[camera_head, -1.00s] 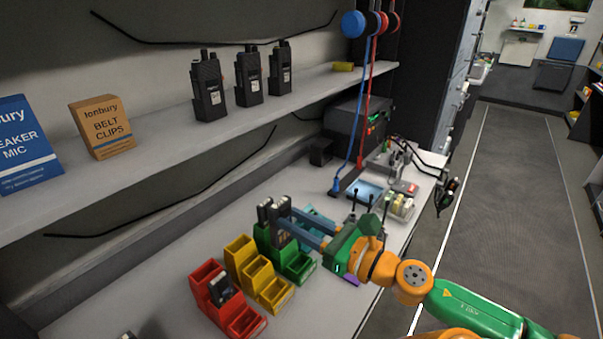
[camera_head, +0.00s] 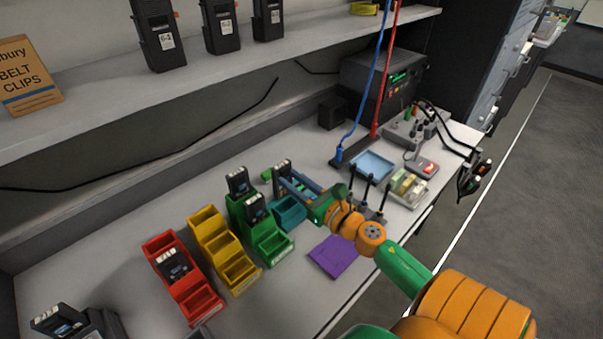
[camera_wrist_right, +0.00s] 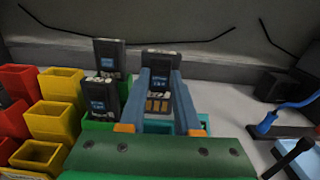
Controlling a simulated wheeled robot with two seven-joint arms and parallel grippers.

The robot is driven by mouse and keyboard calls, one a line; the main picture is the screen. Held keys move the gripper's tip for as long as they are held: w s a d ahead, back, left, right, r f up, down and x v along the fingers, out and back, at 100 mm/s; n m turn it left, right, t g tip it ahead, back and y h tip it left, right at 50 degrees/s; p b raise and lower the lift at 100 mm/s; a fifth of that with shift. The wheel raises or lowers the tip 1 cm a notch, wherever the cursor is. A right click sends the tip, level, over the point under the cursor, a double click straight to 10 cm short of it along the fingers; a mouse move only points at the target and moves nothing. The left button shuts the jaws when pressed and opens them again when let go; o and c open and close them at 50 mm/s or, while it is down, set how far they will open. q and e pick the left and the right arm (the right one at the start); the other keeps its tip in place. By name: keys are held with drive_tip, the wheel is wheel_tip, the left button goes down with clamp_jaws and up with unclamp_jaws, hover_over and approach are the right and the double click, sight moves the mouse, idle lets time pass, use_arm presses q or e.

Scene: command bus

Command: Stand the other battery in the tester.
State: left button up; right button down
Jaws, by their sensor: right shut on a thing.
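My right gripper (camera_head: 292,186) is shut on a black battery (camera_head: 281,168) with a label and metal contacts on top. The held battery also shows between the fingers in the right wrist view (camera_wrist_right: 159,80). It is upright, just behind and above a teal box (camera_head: 289,212); I cannot tell if it touches anything. Two similar batteries stand in the green bins, one at the back (camera_head: 238,183) and one farther forward (camera_head: 254,207). Another battery (camera_head: 173,264) is in the red bins. I cannot tell for certain which thing is the tester. My left gripper is out of view.
Green bins (camera_head: 271,246), yellow bins (camera_head: 232,273) and red bins (camera_head: 198,303) stand left of my gripper. A purple pad (camera_head: 334,256) lies in front. A blue tray (camera_head: 373,164) and a black holder with upright antennas (camera_head: 370,212) are to the right. A shelf overhangs the back.

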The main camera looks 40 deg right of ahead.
drive_tip(key=shift+f, duration=0.45)
drive_tip(key=shift+d+f+b, duration=0.2)
drive_tip(key=shift+f+b, duration=1.55)
drive_tip(key=shift+d+f+b, duration=0.15)
drive_tip(key=shift+f+b, duration=1.55)
drive_tip(key=shift+b, duration=0.05)
drive_tip(key=shift+f, duration=0.2)
drive_tip(key=c, duration=0.5)
unclamp_jaws()
drive_tip(key=shift+s, duration=0.1)
